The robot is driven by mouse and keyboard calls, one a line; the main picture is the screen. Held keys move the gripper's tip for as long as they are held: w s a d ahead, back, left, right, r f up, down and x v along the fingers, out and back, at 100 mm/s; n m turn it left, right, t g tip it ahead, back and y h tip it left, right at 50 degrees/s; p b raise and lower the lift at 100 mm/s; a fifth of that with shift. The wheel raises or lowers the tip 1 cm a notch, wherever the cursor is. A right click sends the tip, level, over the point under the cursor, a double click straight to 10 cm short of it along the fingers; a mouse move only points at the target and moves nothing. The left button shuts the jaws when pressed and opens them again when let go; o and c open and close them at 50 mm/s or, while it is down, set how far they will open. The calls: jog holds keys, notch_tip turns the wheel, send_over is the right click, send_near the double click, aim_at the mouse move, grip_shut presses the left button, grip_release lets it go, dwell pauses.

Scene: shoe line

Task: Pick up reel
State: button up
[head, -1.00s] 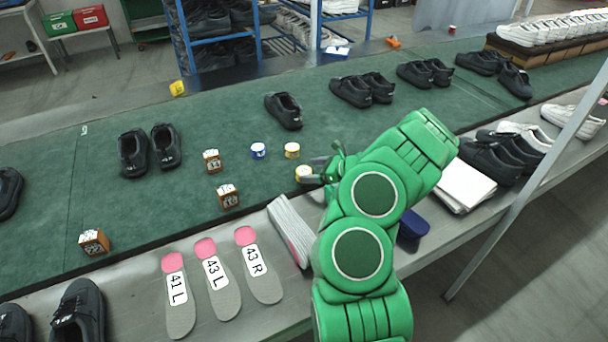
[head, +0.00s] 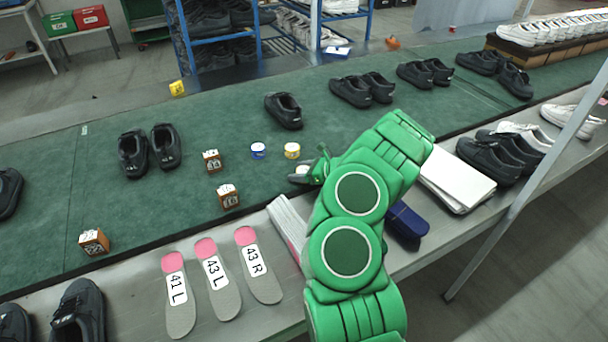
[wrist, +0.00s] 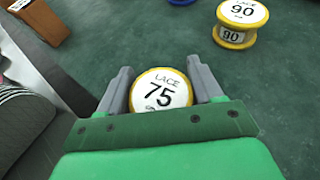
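A yellow-rimmed lace reel (wrist: 160,92) marked 75 stands on the green surface in the wrist view, between the fingers of my gripper (wrist: 161,85). The fingers are spread on both sides of the reel, very close to its rim; I cannot tell whether they touch it. In the head view my gripper (head: 303,177) is low over the green belt and mostly covers this reel. Another yellow reel (wrist: 240,24), marked 90, stands behind to the right in the wrist view; it also shows in the head view (head: 292,151). A blue-rimmed reel (head: 258,151) stands left of it.
Small orange-brown boxes (head: 228,196) stand left of my gripper. Black shoes (head: 284,110) stand farther back on the green belt (head: 330,130). Labelled insoles (head: 217,280), a white stack (head: 457,180) and a blue object (head: 406,222) lie on the front ledge.

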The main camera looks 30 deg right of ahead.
aim_at(300, 169)
jog(key=c, duration=0.3)
jog(key=shift+c, duration=0.2)
jog(key=shift+r, duration=0.6)
notch_tip(300, 169, up, 2)
jog(key=shift+r, duration=0.1)
jog(key=s+a+r, duration=0.4)
jog(key=s+r, duration=0.5)
jog(key=s, duration=0.4)
jog(key=shift+s+a+r, duration=0.15)
jog(key=shift+r, duration=0.15)
